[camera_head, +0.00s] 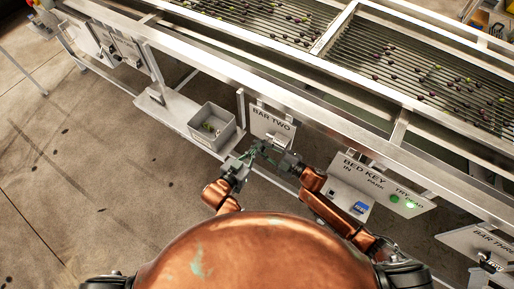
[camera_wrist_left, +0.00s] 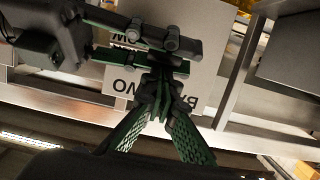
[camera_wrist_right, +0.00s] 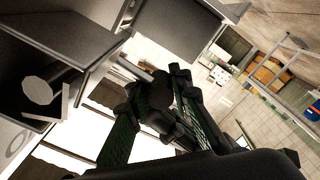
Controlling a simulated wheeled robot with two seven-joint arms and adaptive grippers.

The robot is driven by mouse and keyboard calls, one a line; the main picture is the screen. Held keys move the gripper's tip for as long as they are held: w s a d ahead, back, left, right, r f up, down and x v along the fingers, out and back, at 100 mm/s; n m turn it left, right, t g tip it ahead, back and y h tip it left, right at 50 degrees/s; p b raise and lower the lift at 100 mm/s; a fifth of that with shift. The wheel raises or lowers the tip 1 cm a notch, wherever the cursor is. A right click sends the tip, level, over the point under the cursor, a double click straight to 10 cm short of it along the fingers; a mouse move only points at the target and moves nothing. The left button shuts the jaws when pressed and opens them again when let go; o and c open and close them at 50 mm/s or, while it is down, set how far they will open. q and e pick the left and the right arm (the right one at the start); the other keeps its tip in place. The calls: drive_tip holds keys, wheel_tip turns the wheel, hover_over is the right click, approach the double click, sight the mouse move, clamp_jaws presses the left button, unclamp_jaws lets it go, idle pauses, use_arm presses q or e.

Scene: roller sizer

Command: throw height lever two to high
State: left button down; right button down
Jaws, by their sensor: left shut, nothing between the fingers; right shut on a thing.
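The BAR TWO panel (camera_head: 272,121) hangs below the machine's front rail, in front of me. It shows upside down in the left wrist view (camera_wrist_left: 198,80), with part of a "LOW" label visible. Height lever two is at this panel, mostly hidden by my grippers. My right gripper (camera_head: 262,149) is shut on the lever, low in front of the panel; its fingers also show in the right wrist view (camera_wrist_right: 160,92). My left gripper (camera_head: 249,156) is shut and empty close beside the right one. Its fingers (camera_wrist_left: 160,95) meet before the panel. The lever's exact tilt cannot be told.
An open grey bin (camera_head: 213,126) with a few olives stands on a ledge left of the panel. The BED KEY panel (camera_head: 376,187), with green lights, is at the right, near my right arm. Olives lie on the rollers (camera_head: 420,80) above. Bare floor (camera_head: 70,180) is at the left.

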drive_tip(key=shift+d+f, duration=0.1)
drive_tip(key=shift+f, duration=0.1)
use_arm(q)
drive_tip(key=shift+s+a+f, duration=0.15)
drive_tip(key=shift+f, duration=0.75)
use_arm(e)
drive_tip(key=c, duration=1.7)
unclamp_jaws()
drive_tip(key=shift+r, duration=0.2)
drive_tip(key=shift+c, duration=0.2)
use_arm(q)
drive_tip(key=shift+r, duration=0.1)
